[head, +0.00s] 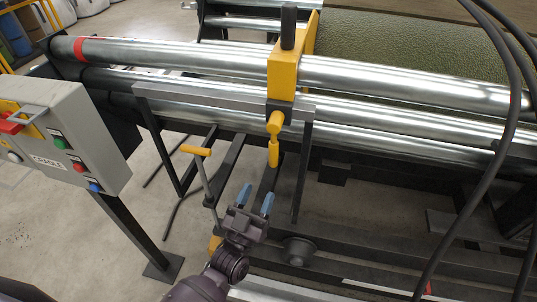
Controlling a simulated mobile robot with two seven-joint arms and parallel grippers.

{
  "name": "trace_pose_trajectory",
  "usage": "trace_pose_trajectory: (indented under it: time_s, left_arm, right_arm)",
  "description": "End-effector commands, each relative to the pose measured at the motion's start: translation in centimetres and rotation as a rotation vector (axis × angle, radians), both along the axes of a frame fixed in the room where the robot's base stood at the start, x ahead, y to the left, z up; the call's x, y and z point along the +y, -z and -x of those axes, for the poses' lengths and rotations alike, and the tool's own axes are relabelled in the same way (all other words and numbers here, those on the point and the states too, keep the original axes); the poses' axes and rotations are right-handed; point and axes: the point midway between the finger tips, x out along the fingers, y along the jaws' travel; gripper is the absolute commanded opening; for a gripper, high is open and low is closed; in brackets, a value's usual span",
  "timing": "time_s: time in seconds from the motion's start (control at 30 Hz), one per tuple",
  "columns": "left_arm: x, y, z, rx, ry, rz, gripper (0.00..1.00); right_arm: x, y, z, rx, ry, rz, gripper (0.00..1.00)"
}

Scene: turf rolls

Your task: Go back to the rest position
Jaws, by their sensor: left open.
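My left gripper (256,198) is in the lower middle of the head view, with its arm coming up from the bottom edge. Its two blue fingertips stand apart with nothing visible between them, so it is open and empty. In the picture it lies below the yellow-handled clamp lever (274,138) and just right of a crank with a yellow handle (196,150). I cannot tell whether it touches the dark frame behind it. My right gripper is not in view.
Long steel rollers (400,78) cross the view, with a yellow bracket (284,72) over them. A green turf roll (390,45) lies behind. A grey control box (65,140) stands at left on a post. Black cables (508,130) hang at right. Bare floor (60,235) shows at lower left.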

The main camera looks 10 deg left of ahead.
Motion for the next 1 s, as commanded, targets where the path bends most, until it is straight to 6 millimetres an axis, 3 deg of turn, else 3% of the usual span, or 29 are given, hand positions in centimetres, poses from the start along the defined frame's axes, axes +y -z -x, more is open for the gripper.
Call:
trace_pose_trajectory:
  time_s: [0.27,0.43,0.57,0.67,0.77,0.9,1.0]
  left_arm:
    - [-0.3,0.7,-0.4,0.053,0.018,-0.002,0.51]
    - [-0.7,1.7,-1.5,0.213,0.056,-0.042,0.51]
    - [0.8,3.1,-1.4,0.382,0.052,-0.091,0.51]
    - [3.0,4.9,0.0,0.530,0.025,-0.126,0.51]
    - [6.1,7.1,2.8,0.697,-0.022,-0.163,0.51]
    - [11.2,10.0,8.5,0.915,-0.111,-0.211,0.51]
    - [13.8,10.9,12.0,0.990,-0.158,-0.234,0.51]
  right_arm:
    - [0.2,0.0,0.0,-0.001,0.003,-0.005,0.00]
    - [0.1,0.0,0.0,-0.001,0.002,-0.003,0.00]
    - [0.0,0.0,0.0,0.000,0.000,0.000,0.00]
    - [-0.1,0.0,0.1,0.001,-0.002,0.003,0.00]
    - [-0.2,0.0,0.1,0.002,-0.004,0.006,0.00]
    - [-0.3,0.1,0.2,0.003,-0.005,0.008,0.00]
    - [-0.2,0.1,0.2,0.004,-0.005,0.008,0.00]
